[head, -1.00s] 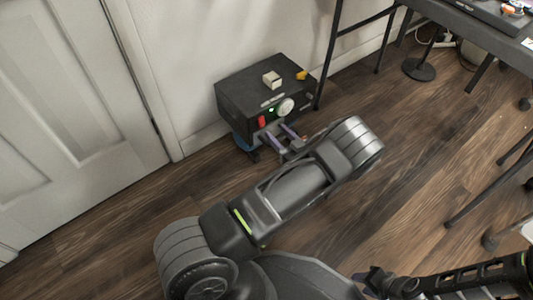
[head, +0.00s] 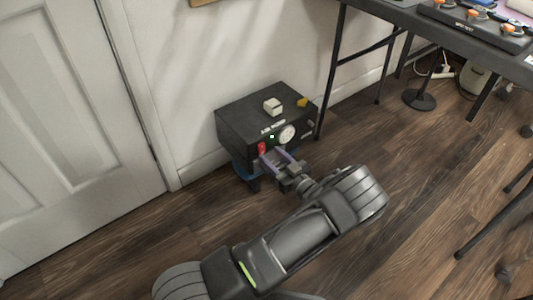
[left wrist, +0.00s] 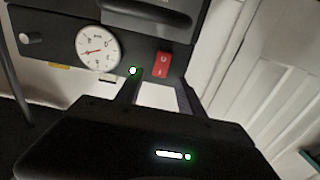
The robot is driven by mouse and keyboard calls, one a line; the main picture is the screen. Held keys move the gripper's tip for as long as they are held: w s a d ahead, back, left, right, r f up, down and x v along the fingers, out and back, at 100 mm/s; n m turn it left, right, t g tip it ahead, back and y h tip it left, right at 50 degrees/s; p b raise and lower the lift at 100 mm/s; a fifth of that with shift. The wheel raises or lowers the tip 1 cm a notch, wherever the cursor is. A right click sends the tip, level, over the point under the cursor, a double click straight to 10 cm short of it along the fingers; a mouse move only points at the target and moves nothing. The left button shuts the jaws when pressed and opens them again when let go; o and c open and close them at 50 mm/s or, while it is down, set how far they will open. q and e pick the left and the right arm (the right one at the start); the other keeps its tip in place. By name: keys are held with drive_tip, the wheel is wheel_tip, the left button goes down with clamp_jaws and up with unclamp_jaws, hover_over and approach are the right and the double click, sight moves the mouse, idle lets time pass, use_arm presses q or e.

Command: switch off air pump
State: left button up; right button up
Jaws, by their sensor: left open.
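The air pump (head: 245,118) is a black box against the wall, standing low near the floor. Its front panel has a red rocker switch (left wrist: 161,64), a lit green light (left wrist: 133,71) and a round white gauge (left wrist: 98,48). The red switch also shows in the head view (head: 262,147). My left gripper (head: 272,158) is open and empty just in front of the panel, below the switch and light. In the left wrist view its fingers (left wrist: 158,92) reach toward the panel, with the switch above the gap between them. Contact cannot be told. My right gripper is not in view.
A white block (head: 272,106) and a small yellow piece (head: 303,102) sit on or by the pump's top. A dark table (head: 400,18) with thin legs stands to the right. A white door (head: 70,110) is at left.

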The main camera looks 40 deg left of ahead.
sight(262, 147)
use_arm(q)
drive_tip(key=shift+b+x, duration=0.4)
drive_tip(key=shift+x, duration=1.3)
drive_tip(key=shift+c, duration=0.3)
clamp_jaws()
